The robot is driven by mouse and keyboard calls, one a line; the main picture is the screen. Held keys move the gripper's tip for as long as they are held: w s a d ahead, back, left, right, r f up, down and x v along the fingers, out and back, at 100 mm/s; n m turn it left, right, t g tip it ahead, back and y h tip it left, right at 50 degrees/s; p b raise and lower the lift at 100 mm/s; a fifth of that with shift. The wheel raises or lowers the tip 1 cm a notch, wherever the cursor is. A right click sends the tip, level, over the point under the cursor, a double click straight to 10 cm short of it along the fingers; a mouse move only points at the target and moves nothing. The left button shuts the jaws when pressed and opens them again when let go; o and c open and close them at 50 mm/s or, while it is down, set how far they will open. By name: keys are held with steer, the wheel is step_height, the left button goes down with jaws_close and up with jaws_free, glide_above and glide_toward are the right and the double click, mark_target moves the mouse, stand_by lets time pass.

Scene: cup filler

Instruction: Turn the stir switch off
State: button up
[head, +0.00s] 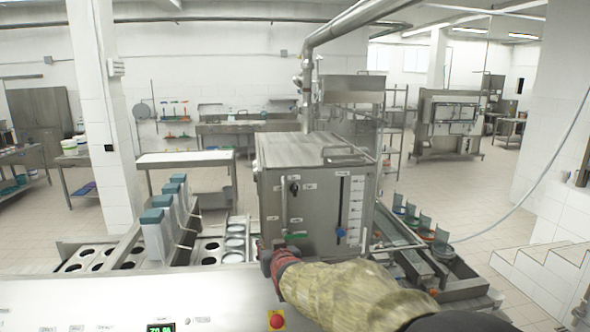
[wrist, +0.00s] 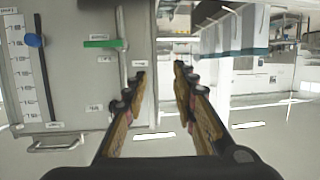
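The steel tank (head: 315,200) has a front panel with a small black switch knob (head: 294,187) near its upper left. Its label is too small to read, so I cannot confirm it is the stir switch. A green handle (head: 297,236) sits lower on the panel and shows in the wrist view (wrist: 103,44). My gripper (head: 270,256) is low at the tank's front left corner, below the knob. In the wrist view my gripper (wrist: 160,72) is open, with nothing between its fingers. I cannot make out the black knob there; the left finger covers part of the panel.
A blue slider knob (head: 341,231) is on a vertical scale at the panel's right. A red stop button (head: 276,320) is on the front counter. Cup holes (head: 235,243) and stacked cup holders (head: 155,238) lie left of the tank. A pipe (head: 307,80) rises behind it.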

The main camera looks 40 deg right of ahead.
mark_target(295, 190)
steer(key=w+d+r+m+t+h+p, duration=0.25)
steer(key=d+r+p, duration=0.6)
steer(key=d, duration=0.45)
steer(key=shift+n+g+h, duration=0.25)
steer(key=shift+n+h, duration=0.1)
steer(key=shift+n, duration=0.1)
steer(key=shift+d+r+p+x, duration=0.15)
steer(key=shift+p+x, duration=0.45)
steer(key=shift+x, duration=1.4)
steer(key=shift+d+r+p+x, duration=0.15)
steer(key=shift+p+x, duration=0.4)
steer(key=shift+x, duration=1.45)
steer(key=shift+s+a, duration=0.15)
steer(key=shift+s, duration=0.05)
steer(key=shift+c, duration=0.4)
jaws_close()
